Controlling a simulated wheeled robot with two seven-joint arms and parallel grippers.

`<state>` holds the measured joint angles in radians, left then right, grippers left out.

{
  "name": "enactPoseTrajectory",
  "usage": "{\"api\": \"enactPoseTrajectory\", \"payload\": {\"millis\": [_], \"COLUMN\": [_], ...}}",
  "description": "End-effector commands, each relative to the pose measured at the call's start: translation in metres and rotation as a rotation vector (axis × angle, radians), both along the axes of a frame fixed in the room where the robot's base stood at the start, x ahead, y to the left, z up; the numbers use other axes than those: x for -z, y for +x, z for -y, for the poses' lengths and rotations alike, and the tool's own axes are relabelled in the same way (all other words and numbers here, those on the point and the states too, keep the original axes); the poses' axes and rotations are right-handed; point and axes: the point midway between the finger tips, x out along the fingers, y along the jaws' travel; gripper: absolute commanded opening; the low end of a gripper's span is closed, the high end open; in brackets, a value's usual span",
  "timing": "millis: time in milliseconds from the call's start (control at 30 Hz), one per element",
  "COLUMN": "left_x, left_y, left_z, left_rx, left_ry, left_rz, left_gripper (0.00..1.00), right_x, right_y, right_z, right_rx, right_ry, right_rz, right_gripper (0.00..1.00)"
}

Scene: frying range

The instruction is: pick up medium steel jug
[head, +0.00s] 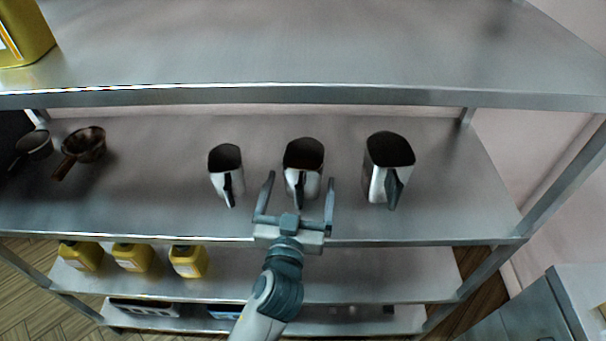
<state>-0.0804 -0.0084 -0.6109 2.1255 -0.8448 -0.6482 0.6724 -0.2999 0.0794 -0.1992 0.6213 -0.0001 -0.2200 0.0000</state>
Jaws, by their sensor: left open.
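Three steel jugs with dark handles stand in a row on the middle shelf. The middle one, which looks medium in size, is the medium steel jug (304,153). The left jug (225,160) looks smaller and the right jug (388,155) larger. My left gripper (300,187) is open in front of the middle jug. Its two fingers reach toward the jug, one to each side of its lower front and handle. I cannot tell whether they touch it. The handle faces the gripper. My right gripper is not in view.
The steel shelf (150,215) has free room left and right of the jugs. Two pans, one a brown pan (88,143), lie at its left. The upper shelf's edge (300,97) runs above the jugs. Several yellow bottles (188,262) stand on the shelf below.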

Motion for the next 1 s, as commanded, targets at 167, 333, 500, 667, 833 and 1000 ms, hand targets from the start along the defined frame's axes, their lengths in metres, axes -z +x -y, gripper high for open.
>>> {"api": "enactPoseTrajectory", "payload": {"millis": [167,333,500,667,833,1000], "left_x": [0.001,0.0,-0.005,-0.007,-0.004,-0.002], "left_y": [0.0,0.001,0.014,0.033,0.049,0.052], "left_z": [0.0,0.0,0.002,0.004,0.007,0.007], "left_rx": [0.0,0.0,0.001,0.0,0.0,0.001], "left_ry": [0.0,0.001,0.003,0.004,0.002,0.0], "left_rz": [0.0,-0.001,0.0,0.001,-0.002,-0.002], "left_gripper": [0.92,0.92,0.92,0.92,0.92,0.92], "right_x": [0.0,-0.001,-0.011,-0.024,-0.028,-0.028], "right_y": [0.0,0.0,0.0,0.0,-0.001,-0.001], "right_z": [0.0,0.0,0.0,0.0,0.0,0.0], "right_rx": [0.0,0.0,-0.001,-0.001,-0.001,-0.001], "right_ry": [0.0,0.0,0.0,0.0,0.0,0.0], "right_rz": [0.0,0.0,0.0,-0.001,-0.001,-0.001], "right_gripper": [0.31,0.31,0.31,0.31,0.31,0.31]}}
